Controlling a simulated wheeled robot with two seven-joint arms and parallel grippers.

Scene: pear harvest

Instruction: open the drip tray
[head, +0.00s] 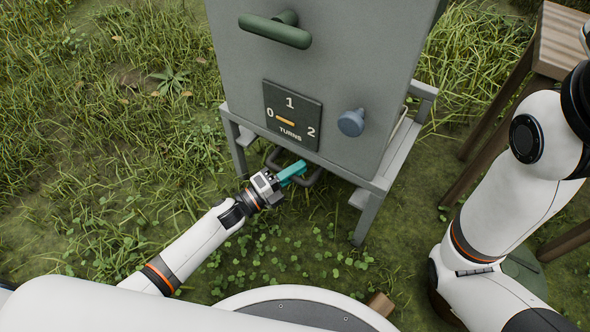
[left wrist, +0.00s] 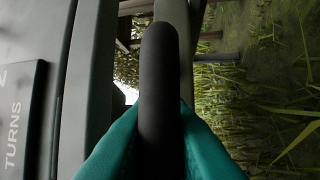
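A grey box-shaped machine (head: 320,70) stands on a metal frame in the grass. A dark bar handle (head: 272,158) sticks out low at its front, under the panel marked TURNS. The drip tray itself is mostly hidden beneath the machine. My left gripper (head: 293,171), with teal fingers, is at the middle of this handle. In the left wrist view the dark handle (left wrist: 159,75) lies between the two fingers, which press against both its sides. My right gripper is out of view; only links of my right arm show.
A green lever handle (head: 275,30), a dial panel (head: 292,115) and a blue-grey knob (head: 351,122) are on the machine's front. The frame's front leg (head: 369,218) stands right of my left gripper. A wooden table (head: 558,42) stands at the right. Grass is open at the left.

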